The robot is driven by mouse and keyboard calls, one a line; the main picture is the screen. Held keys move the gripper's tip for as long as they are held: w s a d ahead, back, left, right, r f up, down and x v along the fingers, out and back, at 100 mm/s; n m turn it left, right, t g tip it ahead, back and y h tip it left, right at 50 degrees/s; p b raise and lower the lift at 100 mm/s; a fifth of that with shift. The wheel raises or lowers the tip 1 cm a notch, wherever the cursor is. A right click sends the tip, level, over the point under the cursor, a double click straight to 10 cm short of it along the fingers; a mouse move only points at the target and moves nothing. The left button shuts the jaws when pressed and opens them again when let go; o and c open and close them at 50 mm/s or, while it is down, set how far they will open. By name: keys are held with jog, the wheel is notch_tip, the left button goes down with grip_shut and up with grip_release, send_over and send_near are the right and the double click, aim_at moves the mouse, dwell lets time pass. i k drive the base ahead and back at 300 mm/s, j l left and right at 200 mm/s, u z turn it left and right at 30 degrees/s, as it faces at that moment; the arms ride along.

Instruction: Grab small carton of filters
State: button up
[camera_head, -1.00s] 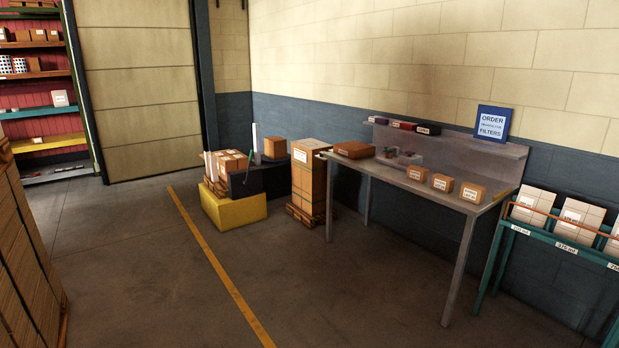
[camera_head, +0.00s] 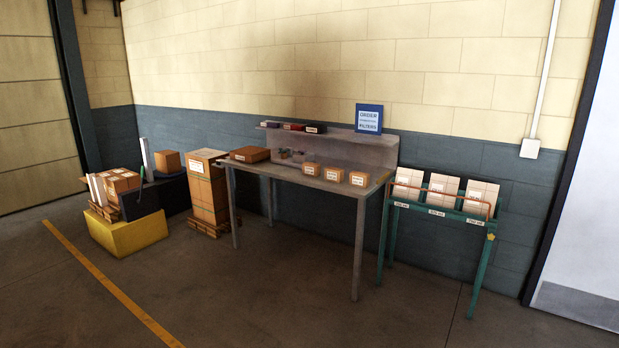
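Three small brown cartons with white labels stand in a row on the grey table: a left carton (camera_head: 311,170), a middle carton (camera_head: 334,174) and a right carton (camera_head: 359,178). Their label text is too small to read. A blue sign (camera_head: 369,118) with the words ORDER and FILTERS stands on the raised shelf behind them. The grey table (camera_head: 290,178) stands against the wall. My gripper is not in view.
A brown box (camera_head: 250,154) lies on the table's left end. A tall carton (camera_head: 207,188) and a yellow block (camera_head: 126,235) stand left of the table. A green rack (camera_head: 480,222) with white packets stands right. The floor (camera_head: 250,300) in front is clear.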

aim_at(331, 174)
jog(key=u, duration=0.15)
jog(key=i, duration=2.85)
jog(key=i+u, duration=0.1)
jog(key=i, duration=0.35)
jog(key=i+l, duration=0.15)
jog(key=i, duration=0.35)
jog(key=i+l+u, duration=0.15)
jog(key=i, duration=0.8)
jog(key=i+l+u, duration=0.15)
jog(key=i, duration=0.3)
